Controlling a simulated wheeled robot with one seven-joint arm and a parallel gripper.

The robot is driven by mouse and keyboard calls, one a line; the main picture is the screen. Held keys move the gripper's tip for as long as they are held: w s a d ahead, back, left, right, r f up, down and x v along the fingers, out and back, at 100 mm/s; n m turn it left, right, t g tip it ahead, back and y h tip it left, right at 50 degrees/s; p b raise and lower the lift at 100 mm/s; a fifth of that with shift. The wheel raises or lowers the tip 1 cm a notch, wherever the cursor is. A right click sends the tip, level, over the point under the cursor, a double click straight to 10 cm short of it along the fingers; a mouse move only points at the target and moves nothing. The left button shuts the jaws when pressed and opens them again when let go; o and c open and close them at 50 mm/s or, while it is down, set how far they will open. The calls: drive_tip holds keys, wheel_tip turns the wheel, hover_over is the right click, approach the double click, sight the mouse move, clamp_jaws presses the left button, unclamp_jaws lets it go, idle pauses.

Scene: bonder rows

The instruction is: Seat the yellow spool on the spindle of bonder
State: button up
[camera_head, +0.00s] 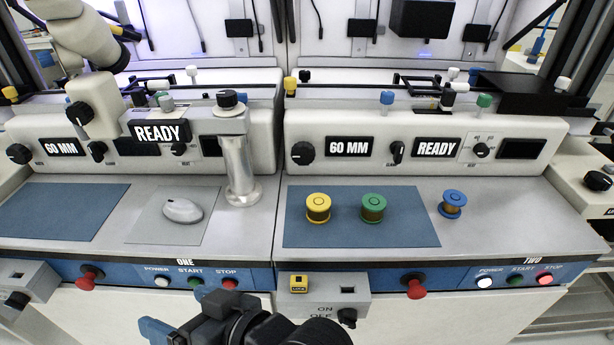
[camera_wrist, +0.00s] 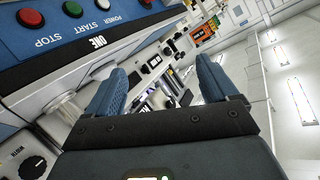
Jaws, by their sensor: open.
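The yellow spool (camera_head: 318,208) stands upright on the left part of the blue mat (camera_head: 415,236) on bonder TWO's (camera_head: 560,140) ledge. Copper-coloured winding shows between its flanges. My gripper (camera_head: 182,314) is low in front of bonder ONE (camera_head: 30,130), left of the spool and well apart from it. In the wrist view my gripper (camera_wrist: 162,78) shows its two blue fingers spread with nothing between them. The wrist view does not show the spool. Thin rods and knobs run along the tops of both bonders; I cannot tell which part is a spindle.
A green spool (camera_head: 373,208) stands right of the yellow one on the mat. A blue spool (camera_head: 452,204) stands off the mat. A metal post (camera_head: 240,165) and a mouse (camera_head: 183,211) are on bonder ONE's ledge. Red knobs (camera_head: 414,289) jut from the front panels.

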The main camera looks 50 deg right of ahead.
drive_tip(key=w+d+r+n+g+y+p, duration=0.15)
drive_tip(key=w+r+n, duration=0.3)
drive_tip(key=w, duration=0.45)
drive_tip(key=n+g+h+p, duration=0.2)
drive_tip(key=n+g+h, duration=0.35)
drive_tip(key=g, duration=0.75)
hover_over(319, 205)
drive_tip(key=f, duration=0.2)
drive_tip(key=shift+t, duration=0.25)
drive_tip(key=f+b, duration=0.4)
drive_tip(key=f, duration=0.1)
drive_tip(key=d+f+b, duration=0.1)
drive_tip(key=f+b, duration=0.1)
drive_tip(key=shift+w+f, duration=0.3)
drive_tip(key=shift+w, duration=0.05)
